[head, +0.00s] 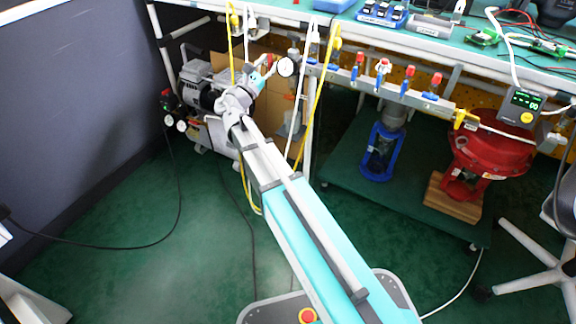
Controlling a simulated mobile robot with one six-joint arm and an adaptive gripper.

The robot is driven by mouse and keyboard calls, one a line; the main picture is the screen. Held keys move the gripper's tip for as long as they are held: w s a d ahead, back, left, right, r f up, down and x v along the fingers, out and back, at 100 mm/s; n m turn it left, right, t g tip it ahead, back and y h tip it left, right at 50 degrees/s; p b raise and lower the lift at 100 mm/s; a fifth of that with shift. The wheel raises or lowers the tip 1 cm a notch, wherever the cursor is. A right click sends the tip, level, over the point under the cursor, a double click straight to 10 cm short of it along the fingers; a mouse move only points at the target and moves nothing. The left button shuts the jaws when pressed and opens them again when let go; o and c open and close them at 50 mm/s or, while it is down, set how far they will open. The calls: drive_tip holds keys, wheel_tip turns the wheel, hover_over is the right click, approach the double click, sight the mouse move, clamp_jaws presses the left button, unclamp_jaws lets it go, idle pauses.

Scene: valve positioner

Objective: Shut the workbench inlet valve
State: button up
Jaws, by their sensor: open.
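The manifold (398,92) is a grey bar under the workbench edge with several small red-and-blue valves on it. At its left end is a round white gauge (286,67). A small red valve handle (269,59) shows just left of the gauge; it looks like the inlet valve, partly hidden by my gripper. My gripper (266,72) is at the end of my outstretched arm, close to this red handle. Its jaws are open and small in the picture. I cannot tell whether they touch the handle or are around it.
Yellow and white hoses (319,100) hang in front of the bench near my gripper. A compressor (205,90) stands behind at the left. A red valve body (490,150) and a blue one (382,150) stand under the bench. The green floor (130,215) at left is mostly clear, with a black cable.

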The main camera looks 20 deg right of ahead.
drive_tip(key=s+a+m+g+p, duration=0.5)
drive_tip(key=a+m+g+p, duration=0.2)
drive_tip(key=a+m, duration=0.85)
drive_tip(key=s+d+f+m+g+y+b, duration=0.1)
drive_tip(key=s+d+f+g+y+b, duration=0.1)
drive_tip(key=f, duration=0.6)
drive_tip(key=s+d+f+m+g+y+b, duration=0.2)
drive_tip(key=s+d+f+y+b, duration=0.3)
drive_tip(key=s+d+f, duration=0.2)
drive_tip(key=s+d+f+m+g+y+b, duration=0.1)
drive_tip(key=s+d+f+m+y+b, duration=0.1)
drive_tip(key=s+d+f+y+b, duration=0.2)
drive_tip(key=shift+s+d+f+g, duration=0.3)
drive_tip(key=shift+d+f, duration=1.5)
drive_tip(key=shift+f, duration=1.95)
drive_tip(key=shift+w, duration=0.15)
